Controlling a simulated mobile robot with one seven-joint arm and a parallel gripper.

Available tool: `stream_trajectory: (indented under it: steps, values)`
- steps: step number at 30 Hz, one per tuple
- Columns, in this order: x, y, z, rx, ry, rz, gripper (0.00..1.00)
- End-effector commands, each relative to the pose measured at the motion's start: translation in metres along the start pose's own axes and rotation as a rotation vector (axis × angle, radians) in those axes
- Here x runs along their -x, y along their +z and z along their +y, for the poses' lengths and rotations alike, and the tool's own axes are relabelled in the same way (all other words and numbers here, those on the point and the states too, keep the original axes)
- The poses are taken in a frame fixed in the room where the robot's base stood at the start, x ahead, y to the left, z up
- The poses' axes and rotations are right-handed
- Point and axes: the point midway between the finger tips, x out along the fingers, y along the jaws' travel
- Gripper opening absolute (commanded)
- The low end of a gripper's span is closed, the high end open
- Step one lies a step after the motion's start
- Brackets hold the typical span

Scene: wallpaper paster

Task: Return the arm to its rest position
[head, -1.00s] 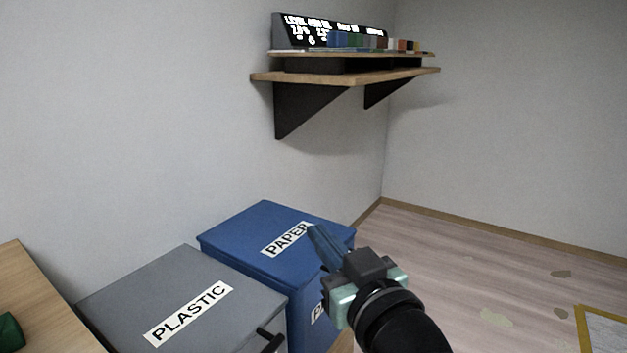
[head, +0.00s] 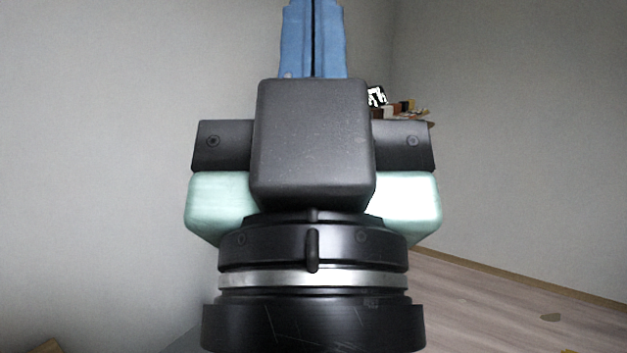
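My gripper (head: 313,40) fills the middle of the head view, close to the camera and pointing up. Its two blue fingers lie side by side with only a thin dark line between them, so it looks shut. No object shows between the fingers; their tips run to the top edge of the picture. The dark gripper body and the black wrist below it hide most of the scene behind.
Part of a shelf with small coloured items (head: 400,109) shows behind my gripper at right. Bare grey walls stand at left and right.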

Motion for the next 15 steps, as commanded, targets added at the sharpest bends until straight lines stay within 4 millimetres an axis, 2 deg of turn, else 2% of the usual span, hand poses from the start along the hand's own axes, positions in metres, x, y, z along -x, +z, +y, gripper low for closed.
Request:
stream_trajectory:
  steps: [1, 15]
  values:
    - [-0.024, -0.022, 0.000, 0.000, 0.000, -0.001, 0.00]
    - [-0.126, -0.118, 0.000, 0.000, -0.001, -0.002, 0.00]
